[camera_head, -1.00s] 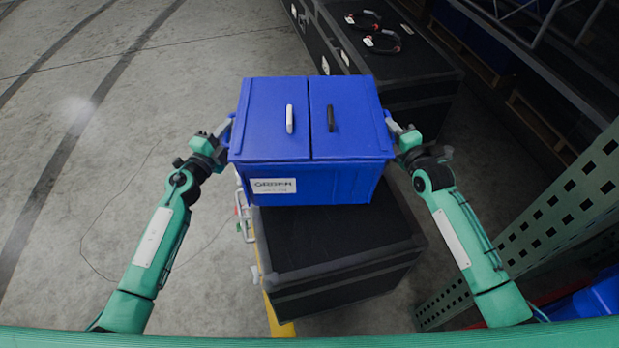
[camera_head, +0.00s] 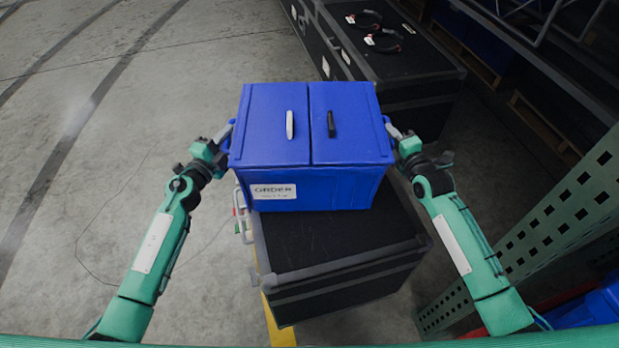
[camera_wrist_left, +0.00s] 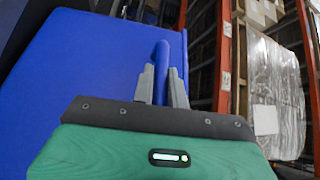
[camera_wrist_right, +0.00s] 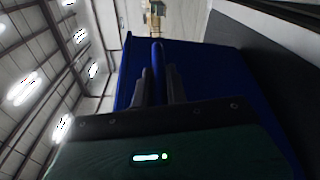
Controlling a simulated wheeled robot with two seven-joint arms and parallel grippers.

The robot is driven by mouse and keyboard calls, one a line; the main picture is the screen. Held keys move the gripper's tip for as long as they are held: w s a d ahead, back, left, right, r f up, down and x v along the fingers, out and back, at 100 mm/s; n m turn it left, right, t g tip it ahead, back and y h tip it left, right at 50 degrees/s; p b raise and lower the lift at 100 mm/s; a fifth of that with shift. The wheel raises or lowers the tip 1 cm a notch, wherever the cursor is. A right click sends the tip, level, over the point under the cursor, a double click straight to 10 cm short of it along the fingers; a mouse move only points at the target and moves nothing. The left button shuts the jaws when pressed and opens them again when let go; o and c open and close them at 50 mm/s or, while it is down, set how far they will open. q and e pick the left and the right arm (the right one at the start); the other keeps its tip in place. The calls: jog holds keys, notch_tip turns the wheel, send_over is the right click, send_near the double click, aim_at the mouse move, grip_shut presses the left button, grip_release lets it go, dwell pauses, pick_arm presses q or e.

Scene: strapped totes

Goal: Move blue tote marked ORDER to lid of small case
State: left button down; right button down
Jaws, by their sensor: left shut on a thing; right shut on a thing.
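The blue tote (camera_head: 262,120) has a two-part lid with a light handle and a black handle, and a white ORDER label on its near side. It is over the far part of the black small case's lid (camera_head: 330,243); I cannot tell whether it touches. My left gripper (camera_head: 226,137) is shut on the tote's left side; in the left wrist view its fingers (camera_wrist_left: 163,85) pinch a blue strap or handle. My right gripper (camera_head: 394,135) is shut on the right side; in the right wrist view its fingers (camera_wrist_right: 158,85) pinch a similar blue piece. The tote looks roughly level.
A larger black case (camera_head: 390,60) with two dark looped items on top stands behind. A green perforated post (camera_head: 530,240) and shelving stand at the right. A white metal frame (camera_head: 241,215) is beside the small case's left side. Open concrete floor (camera_head: 90,150) lies at the left.

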pick_arm(q)
jog(key=shift+a+f+b, duration=0.1)
jog(key=shift+f+b, duration=0.2)
jog(key=shift+b, duration=0.05)
pick_arm(e)
jog(key=shift+d+f, duration=0.1)
jog(key=shift+f, duration=0.2)
pick_arm(q)
jog(key=c, duration=1.8)
grip_release()
jog(key=shift+f, duration=0.15)
pick_arm(e)
jog(key=c, duration=1.8)
grip_release()
jog(key=shift+f, duration=0.2)
pick_arm(q)
jog(key=o, duration=0.4)
pick_arm(e)
jog(key=o, duration=0.4)
jog(key=shift+s+r, duration=0.1)
pick_arm(q)
jog(key=shift+s, duration=0.1)
